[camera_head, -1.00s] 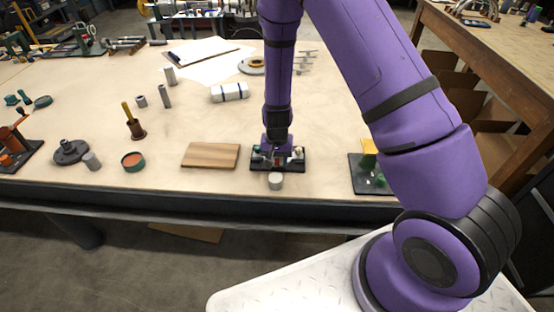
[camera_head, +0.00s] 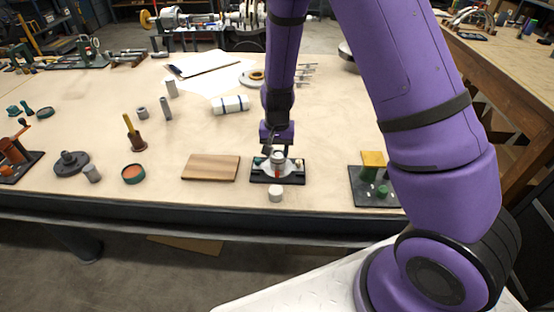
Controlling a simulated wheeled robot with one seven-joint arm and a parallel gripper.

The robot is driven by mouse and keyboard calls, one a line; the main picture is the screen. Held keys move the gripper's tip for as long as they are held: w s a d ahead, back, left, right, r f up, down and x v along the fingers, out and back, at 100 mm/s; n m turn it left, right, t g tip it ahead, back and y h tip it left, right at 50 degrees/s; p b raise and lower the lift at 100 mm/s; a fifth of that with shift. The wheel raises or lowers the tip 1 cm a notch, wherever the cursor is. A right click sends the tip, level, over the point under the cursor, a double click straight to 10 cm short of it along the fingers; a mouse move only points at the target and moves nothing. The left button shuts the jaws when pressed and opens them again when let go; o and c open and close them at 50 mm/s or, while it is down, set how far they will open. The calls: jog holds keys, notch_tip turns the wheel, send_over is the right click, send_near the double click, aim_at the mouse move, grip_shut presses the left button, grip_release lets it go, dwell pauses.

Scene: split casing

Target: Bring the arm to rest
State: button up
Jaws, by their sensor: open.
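My purple arm reaches down from the top of the view. My gripper (camera_head: 277,150) is open and hangs just above the dark casing base (camera_head: 290,176) near the table's front edge. A light, rounded part with a small red piece sits on the base under the gripper. The fingertips are small and partly overlap this part in the picture, so I cannot tell whether they touch it. A small pale cylinder (camera_head: 275,194) stands in front of the base.
A wooden board (camera_head: 210,167) lies left of the base. A dark plate with yellow and green parts (camera_head: 372,188) is to the right. A blue-banded white roll (camera_head: 230,104) lies behind. Several small parts stand at the left.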

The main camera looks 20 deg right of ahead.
jog(key=shift+r, duration=0.55)
jog(key=s+d+r+n+t+y, duration=0.1)
jog(key=s+r, duration=0.3)
jog(key=r, duration=0.7)
jog(key=s+d+r+n+t, duration=0.15)
jog(key=s+r, duration=0.25)
jog(key=r, duration=0.8)
jog(key=s+d+r+n+t, duration=0.1)
jog(key=s+d+r, duration=0.1)
jog(key=s+r, duration=0.4)
jog(key=s+d+r+n+t+h, duration=0.1)
jog(key=s+r, duration=0.4)
jog(key=s, duration=0.8)
jog(key=shift+s+d+r+t, duration=0.2)
jog(key=shift+d+r+t, duration=0.2)
jog(key=shift+d, duration=0.45)
